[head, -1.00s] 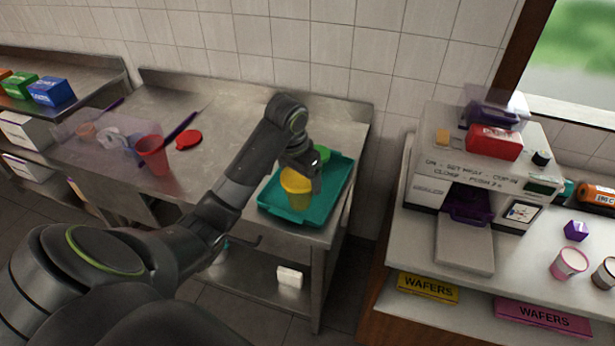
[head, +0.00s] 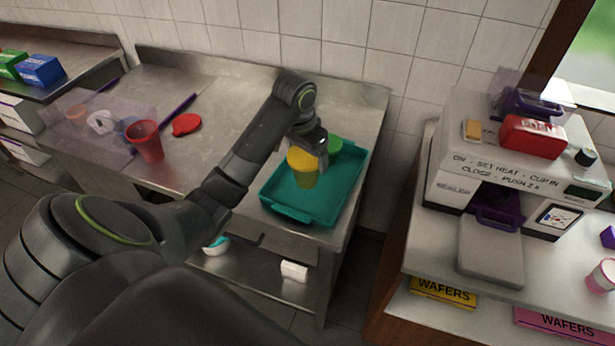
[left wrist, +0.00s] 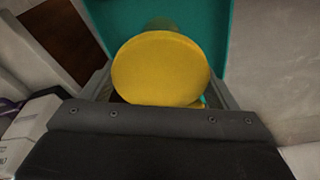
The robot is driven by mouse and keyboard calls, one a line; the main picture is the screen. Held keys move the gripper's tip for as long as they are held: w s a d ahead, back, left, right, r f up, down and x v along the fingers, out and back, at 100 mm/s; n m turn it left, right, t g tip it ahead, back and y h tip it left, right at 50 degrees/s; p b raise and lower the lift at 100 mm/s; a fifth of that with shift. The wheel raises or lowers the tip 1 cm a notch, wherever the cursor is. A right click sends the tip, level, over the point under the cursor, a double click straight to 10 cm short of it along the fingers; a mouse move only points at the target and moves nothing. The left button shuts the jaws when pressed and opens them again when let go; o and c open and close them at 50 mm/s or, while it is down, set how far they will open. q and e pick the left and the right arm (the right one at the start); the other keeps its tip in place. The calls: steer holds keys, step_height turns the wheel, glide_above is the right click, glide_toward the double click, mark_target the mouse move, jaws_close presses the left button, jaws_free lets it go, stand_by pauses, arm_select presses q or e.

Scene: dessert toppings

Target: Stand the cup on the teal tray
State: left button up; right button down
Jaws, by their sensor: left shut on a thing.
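A yellow-topped cup (head: 305,177) is held upright over the teal tray (head: 285,210), which lies on the right end of the metal table. My left gripper (head: 308,150) is shut on the cup near its top. In the left wrist view the cup's round yellow top (left wrist: 160,70) sits between the fingers, with the teal tray (left wrist: 215,15) beyond it. I cannot tell whether the cup's base touches the tray. A green round thing (head: 334,146) is at the tray's far side, partly hidden by the gripper. My right gripper is not in view.
A red cup (head: 146,142) and a flat red piece (head: 186,124) are on the table's left part, by a clear panel. A sealer machine (head: 500,165) stands on the counter at right, past a gap. The table's middle is mostly clear.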

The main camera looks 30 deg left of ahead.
arm_select(q)
steer(key=shift+w+a+f+b, duration=0.15)
steer(key=shift+f+b, duration=0.05)
steer(key=shift+f, duration=0.35)
steer(key=shift+w+a+f+b, duration=0.1)
steer(key=shift+w+f+b, duration=0.1)
steer(key=shift+f, duration=0.35)
steer(key=shift+s+d+f+b, duration=0.15)
steer(key=shift+s+f+b, duration=0.15)
steer(key=shift+f+b, duration=0.4)
steer(key=shift+f+p, duration=0.35)
steer(key=shift+f, duration=0.25)
steer(key=shift+w+f, duration=0.15)
steer(key=shift+f, duration=0.25)
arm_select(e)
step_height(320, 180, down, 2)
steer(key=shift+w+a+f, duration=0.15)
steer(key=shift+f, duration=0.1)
arm_select(q)
steer(key=o, duration=0.9)
steer(key=shift+r, duration=0.1)
